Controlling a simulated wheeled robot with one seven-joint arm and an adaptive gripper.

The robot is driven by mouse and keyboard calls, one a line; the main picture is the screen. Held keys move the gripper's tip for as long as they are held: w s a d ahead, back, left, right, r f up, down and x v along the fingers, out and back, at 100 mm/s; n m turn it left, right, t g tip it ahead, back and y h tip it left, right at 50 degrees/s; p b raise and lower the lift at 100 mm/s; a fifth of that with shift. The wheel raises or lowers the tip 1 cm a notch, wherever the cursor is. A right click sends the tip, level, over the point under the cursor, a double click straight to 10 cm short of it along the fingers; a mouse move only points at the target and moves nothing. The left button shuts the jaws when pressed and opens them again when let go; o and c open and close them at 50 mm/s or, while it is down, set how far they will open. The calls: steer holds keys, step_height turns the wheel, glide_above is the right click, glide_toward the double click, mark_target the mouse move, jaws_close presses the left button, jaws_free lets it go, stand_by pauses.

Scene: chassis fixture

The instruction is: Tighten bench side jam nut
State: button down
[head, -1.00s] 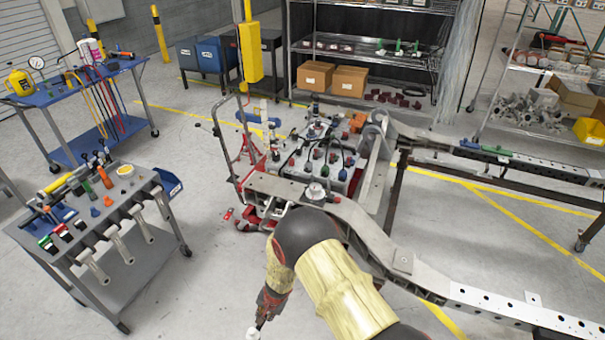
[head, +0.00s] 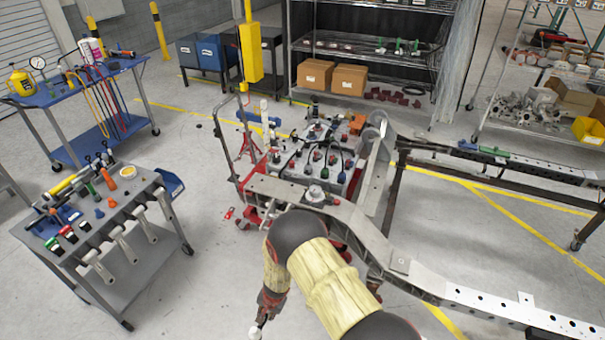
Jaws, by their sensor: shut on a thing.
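My gripper (head: 269,306) is low in the head view, below my yellow-sleeved arm. It is shut on a pale, light-coloured piece (head: 256,332) that is cut by the bottom edge of the picture. What this piece is cannot be told. The gripper is over open floor, in front of the grey chassis frame rail (head: 362,236) and to its left in the picture. The bench side jam nut cannot be made out at this size. Part of the chassis is hidden behind my arm.
A grey tool cart (head: 92,262) with wrenches and coloured tools stands at left. A blue-topped cart (head: 98,135) is behind it. Shelves with boxes (head: 348,79) stand at the back.

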steer(key=shift+w+a+r+p, duration=0.3)
steer(key=shift+w+p, duration=0.1)
steer(key=shift+p, duration=0.65)
steer(key=c, duration=2)
jaws_free()
steer(key=shift+d, duration=0.1)
steer(key=shift+o, duration=1.3)
steer(key=shift+s+d+f, duration=0.1)
steer(key=shift+s, duration=0.1)
steer(key=shift+s+f, duration=0.1)
steer(key=shift+s, duration=0.1)
steer(key=shift+d, duration=0.1)
steer(key=shift+p+v, duration=1.6)
steer(key=shift+v, duration=1.85)
